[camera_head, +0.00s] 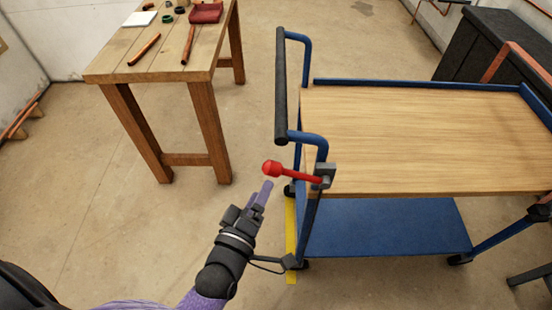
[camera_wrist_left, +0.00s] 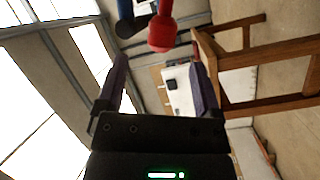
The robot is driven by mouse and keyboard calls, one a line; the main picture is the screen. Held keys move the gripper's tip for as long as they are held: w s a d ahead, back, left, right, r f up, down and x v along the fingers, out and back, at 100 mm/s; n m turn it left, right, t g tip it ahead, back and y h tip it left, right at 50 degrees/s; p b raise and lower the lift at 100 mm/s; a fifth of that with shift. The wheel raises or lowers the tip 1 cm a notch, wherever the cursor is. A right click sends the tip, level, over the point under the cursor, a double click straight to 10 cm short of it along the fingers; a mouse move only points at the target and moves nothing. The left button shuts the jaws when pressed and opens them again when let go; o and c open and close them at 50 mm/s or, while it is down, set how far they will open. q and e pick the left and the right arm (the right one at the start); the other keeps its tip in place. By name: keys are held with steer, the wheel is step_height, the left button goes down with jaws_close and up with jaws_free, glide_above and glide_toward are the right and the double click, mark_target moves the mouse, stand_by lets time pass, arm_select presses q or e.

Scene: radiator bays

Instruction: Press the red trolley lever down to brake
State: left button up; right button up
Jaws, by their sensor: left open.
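The red trolley lever (camera_head: 295,174) sticks out to the left from a grey bracket (camera_head: 325,175) on the trolley's near left post. It slopes slightly, with its round knob at the higher left end. My left gripper (camera_head: 264,191) is open and empty, just below the knob in the head view, with a small gap in the picture. In the left wrist view, the red knob (camera_wrist_left: 162,34) shows at the top between the two purple fingers (camera_wrist_left: 160,62), beyond their tips. I see no contact. My right gripper is not clearly in view.
The blue trolley has a wooden top (camera_head: 420,135), a lower blue shelf (camera_head: 385,228) and a black-gripped handle (camera_head: 281,85) above the lever. A wooden workbench (camera_head: 165,62) with copper pipes stands at the back left. Yellow tape (camera_head: 291,240) marks the floor. Floor between bench and trolley is clear.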

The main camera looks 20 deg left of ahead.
mark_target(276, 163)
arm_select(q)
steer(key=w, duration=0.3)
steer(key=w+b, duration=0.1)
steer(key=w, duration=0.5)
steer(key=shift+d+f+b, duration=0.1)
steer(key=shift+d+b, duration=0.2)
steer(key=shift+d, duration=0.1)
jaws_close()
